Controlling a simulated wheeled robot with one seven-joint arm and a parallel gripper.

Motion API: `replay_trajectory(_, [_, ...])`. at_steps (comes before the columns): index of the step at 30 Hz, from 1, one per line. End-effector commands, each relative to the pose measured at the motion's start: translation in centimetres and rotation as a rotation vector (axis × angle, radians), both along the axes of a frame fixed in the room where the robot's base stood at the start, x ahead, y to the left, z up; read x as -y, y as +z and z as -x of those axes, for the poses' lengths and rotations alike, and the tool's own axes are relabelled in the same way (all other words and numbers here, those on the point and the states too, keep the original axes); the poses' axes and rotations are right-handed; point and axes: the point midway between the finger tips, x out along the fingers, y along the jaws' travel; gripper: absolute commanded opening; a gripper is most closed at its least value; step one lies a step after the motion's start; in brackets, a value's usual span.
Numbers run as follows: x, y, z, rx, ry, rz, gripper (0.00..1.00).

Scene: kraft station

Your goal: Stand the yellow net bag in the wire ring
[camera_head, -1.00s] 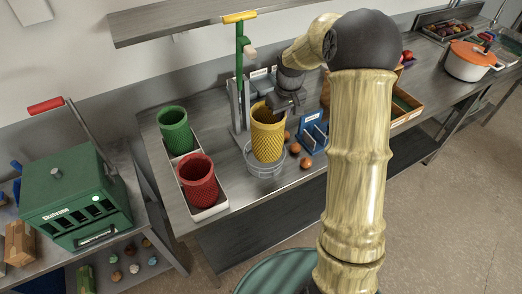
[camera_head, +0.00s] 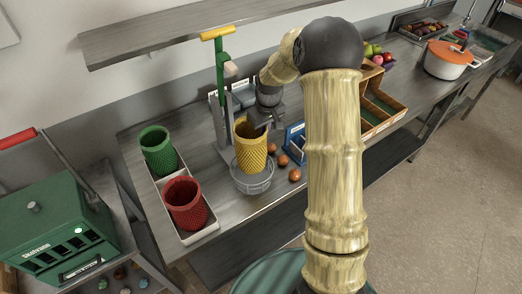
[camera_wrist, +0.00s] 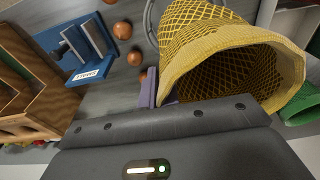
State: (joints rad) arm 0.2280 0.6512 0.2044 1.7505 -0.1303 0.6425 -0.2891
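The yellow net bag (camera_head: 250,150) stands roughly upright with its mouth up. Its lower part is inside the wire ring (camera_head: 252,186), a grey wire holder on the bench. My gripper (camera_head: 262,122) is at the right side of the bag's rim. In the wrist view, the yellow net bag (camera_wrist: 200,30) is tilted by the view angle, its wide mouth facing me. My purple fingertips (camera_wrist: 158,88) lie close together at the rim's left edge. I cannot tell whether the rim is between them. The bag's base is partly hidden by the wires.
A green net bag (camera_head: 158,152) and a red net bag (camera_head: 186,204) stand in a pale tray (camera_head: 202,238) at left. A blue stand (camera_head: 296,143), brown balls (camera_head: 283,160) and a wooden box (camera_head: 385,112) are on the right.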

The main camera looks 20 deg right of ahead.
Motion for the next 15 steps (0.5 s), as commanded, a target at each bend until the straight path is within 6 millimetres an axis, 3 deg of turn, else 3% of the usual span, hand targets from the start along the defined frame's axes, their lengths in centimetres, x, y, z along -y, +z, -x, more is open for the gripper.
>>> replay_trajectory(6, [-0.1,-2.5,0.0,0.0,0.001,-0.001,0.0])
replay_trajectory(15, [0.4,-2.7,0.0,0.0,-0.008,0.0,0.0])
